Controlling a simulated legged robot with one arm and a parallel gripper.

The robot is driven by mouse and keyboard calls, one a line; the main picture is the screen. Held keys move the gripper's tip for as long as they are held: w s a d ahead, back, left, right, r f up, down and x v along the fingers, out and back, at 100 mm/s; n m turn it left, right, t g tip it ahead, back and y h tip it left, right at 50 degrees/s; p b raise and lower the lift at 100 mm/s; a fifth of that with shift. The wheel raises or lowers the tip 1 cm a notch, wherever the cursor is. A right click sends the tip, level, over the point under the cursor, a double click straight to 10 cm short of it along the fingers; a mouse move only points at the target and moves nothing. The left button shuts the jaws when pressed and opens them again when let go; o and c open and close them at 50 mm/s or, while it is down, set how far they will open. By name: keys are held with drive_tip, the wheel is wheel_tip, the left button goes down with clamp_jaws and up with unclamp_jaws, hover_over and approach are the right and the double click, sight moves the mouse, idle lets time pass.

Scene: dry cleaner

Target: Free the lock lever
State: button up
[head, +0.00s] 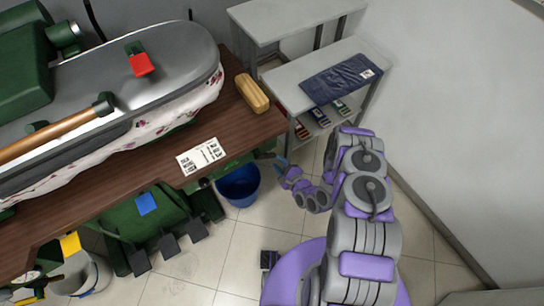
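Two parts look like levers, and I cannot tell for sure which is the lock lever. A small dark lever-like part (264,155) sticks out from under the right end of the brown table, by a green housing. A red tab (141,64) sits on top of the grey steam press (130,85). My gripper (281,165) is small in the head view, just right of and slightly below the dark part, above the floor. A small gap or light contact between them cannot be told apart. Its fingers are too small to read.
The brown table (228,118) carries a tan brush-like block (252,92) and a printed card (201,156). A blue bucket (238,185) stands below. A grey shelf (290,80) holds a folded navy garment (340,78).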

sight(273, 157)
drive_tip(key=b+x, duration=0.1)
drive_tip(key=x, duration=0.5)
drive_tip(key=shift+w+a, duration=0.15)
drive_tip(key=shift+a, duration=0.05)
drive_tip(key=shift+c, duration=0.5)
clamp_jaws()
